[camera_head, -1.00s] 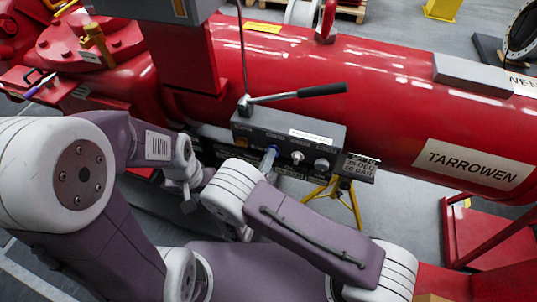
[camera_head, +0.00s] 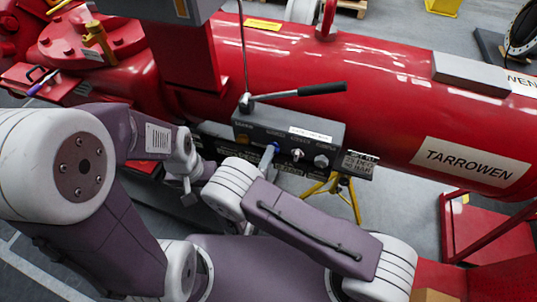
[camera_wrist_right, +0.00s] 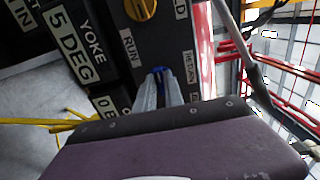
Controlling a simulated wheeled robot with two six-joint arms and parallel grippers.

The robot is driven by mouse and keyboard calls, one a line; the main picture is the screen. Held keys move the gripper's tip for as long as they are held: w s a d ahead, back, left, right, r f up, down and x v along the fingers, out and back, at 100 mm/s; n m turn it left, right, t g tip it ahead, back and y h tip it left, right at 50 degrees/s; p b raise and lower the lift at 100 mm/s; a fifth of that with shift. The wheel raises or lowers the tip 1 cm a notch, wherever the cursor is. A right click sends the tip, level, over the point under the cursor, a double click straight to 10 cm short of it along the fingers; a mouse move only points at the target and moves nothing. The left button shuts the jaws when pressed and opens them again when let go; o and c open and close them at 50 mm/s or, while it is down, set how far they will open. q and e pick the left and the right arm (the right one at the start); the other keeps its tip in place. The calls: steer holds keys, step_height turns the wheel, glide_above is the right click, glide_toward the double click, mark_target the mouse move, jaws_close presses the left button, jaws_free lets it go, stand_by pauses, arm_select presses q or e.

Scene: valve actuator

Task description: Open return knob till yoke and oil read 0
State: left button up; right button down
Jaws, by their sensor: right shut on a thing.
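The grey control box (camera_head: 288,137) is fixed on the near side of the red actuator, with several knobs on its face. My right gripper (camera_head: 269,156) is at the left part of that face. In the right wrist view its fingers (camera_wrist_right: 158,90) are shut on a blue knob (camera_wrist_right: 158,71). Its label is not clear to me. A yellow knob (camera_wrist_right: 141,8) is beside a RUN label.
A lever with a black handle (camera_head: 322,89) stands on top of the box. The red cylinder (camera_head: 390,120) runs behind it. A yellow stand (camera_head: 345,195) is below right, and a sign plate (camera_head: 359,165) is at the box's right end.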

steer(key=c, duration=1.4)
jaws_free()
steer(key=shift+d, duration=0.1)
steer(key=shift+c, duration=0.2)
